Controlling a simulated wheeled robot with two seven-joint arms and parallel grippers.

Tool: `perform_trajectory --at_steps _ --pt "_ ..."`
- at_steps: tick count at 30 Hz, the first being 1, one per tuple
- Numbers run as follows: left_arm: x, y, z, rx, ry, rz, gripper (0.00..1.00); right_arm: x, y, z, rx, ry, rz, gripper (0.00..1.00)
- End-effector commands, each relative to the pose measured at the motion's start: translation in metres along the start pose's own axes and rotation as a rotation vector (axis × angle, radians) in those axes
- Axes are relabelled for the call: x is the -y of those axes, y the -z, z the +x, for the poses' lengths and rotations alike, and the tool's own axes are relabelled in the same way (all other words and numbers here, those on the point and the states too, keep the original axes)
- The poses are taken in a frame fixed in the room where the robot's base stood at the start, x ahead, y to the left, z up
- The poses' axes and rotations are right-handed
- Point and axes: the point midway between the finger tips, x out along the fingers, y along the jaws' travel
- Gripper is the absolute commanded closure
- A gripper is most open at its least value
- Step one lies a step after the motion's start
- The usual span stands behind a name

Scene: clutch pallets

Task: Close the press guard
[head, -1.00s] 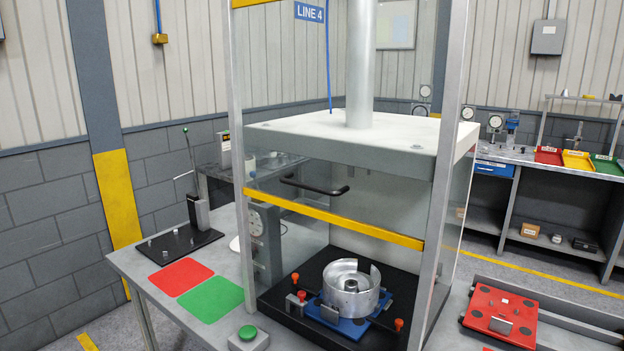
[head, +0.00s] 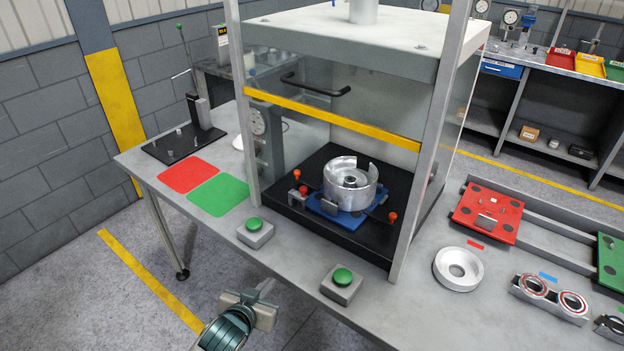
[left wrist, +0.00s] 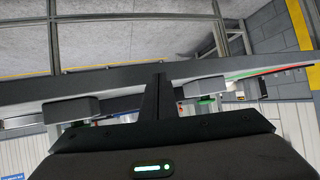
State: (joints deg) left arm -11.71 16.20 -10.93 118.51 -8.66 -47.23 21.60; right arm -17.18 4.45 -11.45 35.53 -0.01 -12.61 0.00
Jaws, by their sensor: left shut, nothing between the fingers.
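The press guard is a clear panel with a yellow bar (head: 330,118) along its lower edge and a black handle (head: 315,88) above the bar. It is raised, leaving the front of the press open below the bar. Inside, a silver drum-like part (head: 350,187) sits on a blue fixture (head: 340,217) with orange-red knobs. My left gripper (head: 267,286) is low, in front of the table's front edge, well below and apart from the handle. It is shut and empty. Its dark fingers (left wrist: 158,96) also show shut in the left wrist view. My right gripper is out of view.
Two green push buttons (head: 254,225) (head: 343,276) stand on grey boxes at the table's front edge. Press posts (head: 433,150) flank the opening. Red and green mats (head: 188,176) lie to the left.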

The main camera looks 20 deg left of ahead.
Motion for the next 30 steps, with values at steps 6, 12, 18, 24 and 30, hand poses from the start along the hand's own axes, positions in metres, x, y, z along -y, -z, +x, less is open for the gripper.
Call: perform_trajectory --at_steps 6,12,18,24,30 --pt "0.007 0.163 -0.026 -0.356 -0.044 -0.04 1.0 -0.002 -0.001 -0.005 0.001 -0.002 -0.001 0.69" --pt "-0.002 0.319 -0.105 -0.738 -0.168 -0.069 1.0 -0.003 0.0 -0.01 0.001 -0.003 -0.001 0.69" --pt "-0.018 0.402 -0.186 -0.987 -0.305 -0.066 1.0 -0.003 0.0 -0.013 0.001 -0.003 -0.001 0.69" --pt "-0.024 0.421 -0.208 -1.057 -0.357 -0.058 1.0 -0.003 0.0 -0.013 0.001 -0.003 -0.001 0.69" --pt "-0.024 0.42 -0.208 -1.056 -0.357 -0.059 1.0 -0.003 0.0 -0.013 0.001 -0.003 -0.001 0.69"
